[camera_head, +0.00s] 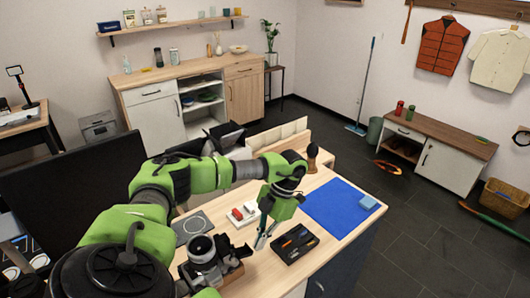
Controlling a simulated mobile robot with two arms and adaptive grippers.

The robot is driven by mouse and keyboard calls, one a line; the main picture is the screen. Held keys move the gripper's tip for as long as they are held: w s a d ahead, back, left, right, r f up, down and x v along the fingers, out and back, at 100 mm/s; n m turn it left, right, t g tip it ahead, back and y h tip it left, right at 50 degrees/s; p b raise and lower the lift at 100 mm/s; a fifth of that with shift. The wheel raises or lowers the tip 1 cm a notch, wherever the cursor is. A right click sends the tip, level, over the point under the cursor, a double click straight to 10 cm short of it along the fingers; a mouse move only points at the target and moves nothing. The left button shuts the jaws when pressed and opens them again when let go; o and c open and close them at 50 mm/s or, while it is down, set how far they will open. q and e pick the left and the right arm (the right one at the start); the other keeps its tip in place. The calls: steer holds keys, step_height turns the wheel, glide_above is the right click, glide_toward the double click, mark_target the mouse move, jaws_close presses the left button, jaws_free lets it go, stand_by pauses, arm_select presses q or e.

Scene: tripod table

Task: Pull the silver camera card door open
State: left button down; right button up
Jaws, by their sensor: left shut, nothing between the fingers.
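The silver and dark camera (204,252), with its round lens part facing up, sits on a wooden-looking base at the near left of the table. Its card door is too small to make out. My left gripper (263,239) points down just right of the camera, beside the black tray. Its fingers are together with nothing between them, and it appears apart from the camera. My right gripper is not in view.
A black tray (283,255) with small tools lies right of the gripper. A white tray (236,221) with red items stands behind it. A blue mat (335,207) with a light blue block (369,202) covers the right side. A grey round-marked pad (191,225) lies behind the camera.

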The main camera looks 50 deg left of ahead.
arm_select(q)
steer(key=shift+s, duration=0.15)
steer(key=shift+w+d+r+b, duration=0.1)
steer(key=shift+w+r+b, duration=0.1)
steer(key=shift+w, duration=0.25)
steer(key=shift+w+r+b, duration=0.1)
steer(key=shift+w+b, duration=0.05)
steer(key=shift+w, duration=0.25)
steer(key=shift+w+f, duration=0.1)
steer(key=shift+w, duration=0.05)
